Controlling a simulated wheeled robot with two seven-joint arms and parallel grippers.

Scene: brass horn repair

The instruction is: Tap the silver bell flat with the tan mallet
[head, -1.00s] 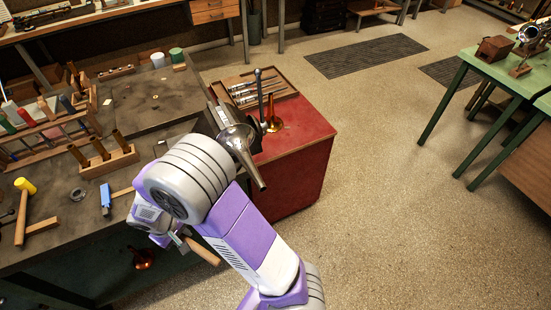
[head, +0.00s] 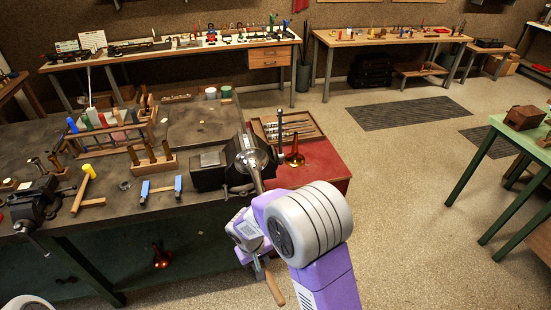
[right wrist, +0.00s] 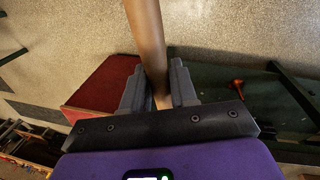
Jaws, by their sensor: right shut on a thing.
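The silver bell (head: 253,160) sits at the bench's right end by the dark vise (head: 209,171), its flared mouth up and its narrow tube running down towards my right arm. My right gripper (head: 261,262) is in front of and below the bell, apart from it. It is shut on a wooden handle (head: 274,289), which also shows between the fingers (right wrist: 159,88) in the right wrist view (right wrist: 146,32). This looks like the tan mallet's handle; its head is not visible in either view. My left gripper is not in view.
A rack of tools (head: 108,128) stands behind. A red cabinet (head: 325,165) carries a tool tray and a copper bell (head: 295,157).

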